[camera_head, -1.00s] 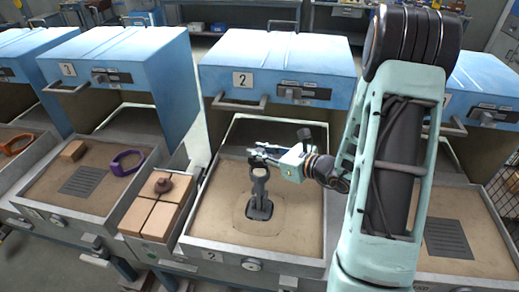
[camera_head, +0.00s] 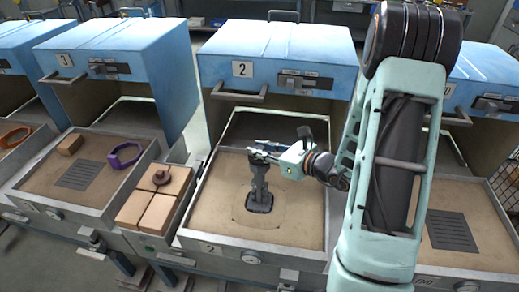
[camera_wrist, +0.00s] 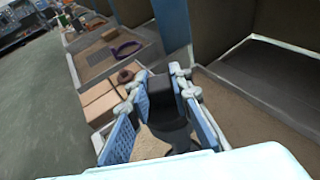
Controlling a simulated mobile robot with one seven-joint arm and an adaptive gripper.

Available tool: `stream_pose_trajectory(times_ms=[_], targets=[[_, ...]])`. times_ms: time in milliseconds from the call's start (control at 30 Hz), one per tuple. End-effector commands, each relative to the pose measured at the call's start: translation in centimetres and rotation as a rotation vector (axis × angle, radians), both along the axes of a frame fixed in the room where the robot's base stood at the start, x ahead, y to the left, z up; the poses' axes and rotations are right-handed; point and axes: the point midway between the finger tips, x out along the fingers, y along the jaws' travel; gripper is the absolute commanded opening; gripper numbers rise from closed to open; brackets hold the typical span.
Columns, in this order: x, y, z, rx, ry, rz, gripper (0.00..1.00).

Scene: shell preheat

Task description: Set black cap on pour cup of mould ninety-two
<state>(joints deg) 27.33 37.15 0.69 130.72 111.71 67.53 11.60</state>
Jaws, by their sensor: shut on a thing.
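My gripper (camera_head: 259,152) is over the pulled-out tray of oven 2 and is shut on a dark upright thing (camera_head: 259,180). Its black blocky top (camera_wrist: 162,98) sits between the two blue-padded fingers in the wrist view. Below, a grey stem widens to a dark foot (camera_head: 259,203) over the sandy tray. I cannot tell whether the foot touches the tray, or whether this thing is the black cap. A reddish-brown ringed piece (camera_head: 161,178) rests on pale bricks to the left. I cannot make out a mould marked ninety-two.
The oven 2 tray (camera_head: 250,256) has raised metal rims. The blue oven 2 door (camera_head: 275,65) is raised behind my gripper. The left tray holds a purple ring (camera_head: 125,155), a tan block (camera_head: 70,144) and a dark grate (camera_head: 78,176). The right tray has a grate (camera_head: 452,232).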

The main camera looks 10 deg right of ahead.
Motion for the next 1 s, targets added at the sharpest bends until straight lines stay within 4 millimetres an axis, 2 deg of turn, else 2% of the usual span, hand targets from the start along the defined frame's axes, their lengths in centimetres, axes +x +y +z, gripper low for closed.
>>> stream_pose_trajectory(times_ms=[367, 400, 567, 867, 1000], targets=[[0.0, 0.0, 0.0, 0.000, 0.000, 0.000, 0.00], [0.0, 0.0, 0.0, 0.000, 0.000, 0.000, 0.22], [0.0, 0.0, 0.0, 0.000, 0.000, 0.000, 0.39], [-0.1, -0.1, 0.0, 0.000, 0.000, -0.001, 0.39], [-1.1, -1.0, 0.4, -0.001, 0.000, -0.003, 0.39]])
